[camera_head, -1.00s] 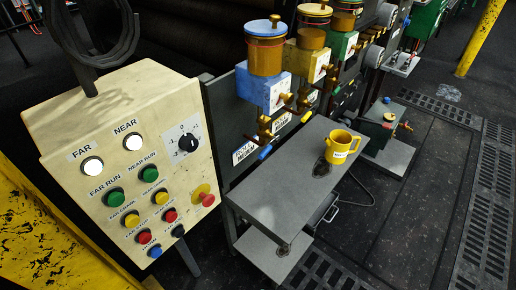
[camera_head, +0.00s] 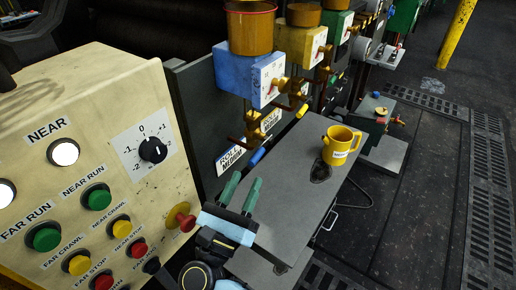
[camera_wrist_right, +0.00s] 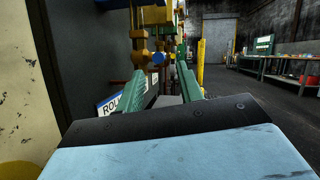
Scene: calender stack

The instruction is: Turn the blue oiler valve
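The blue oiler (camera_head: 233,74) is a blue box under an amber reservoir, mounted on the dark frame right of the control panel. Brass fittings sit at its right side and below. A small blue-tipped handle (camera_head: 257,156) shows below it, and a blue round end (camera_wrist_right: 157,58) shows between my fingers in the right wrist view, ahead of them. My right gripper (camera_head: 242,186) has green fingers spread apart, with nothing between them. It is below and in front of the oiler, apart from it, over the table's left end. It also shows in the right wrist view (camera_wrist_right: 160,92). My left gripper is not in view.
Yellow and green oilers stand behind the blue one. Open floor lies to the right.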

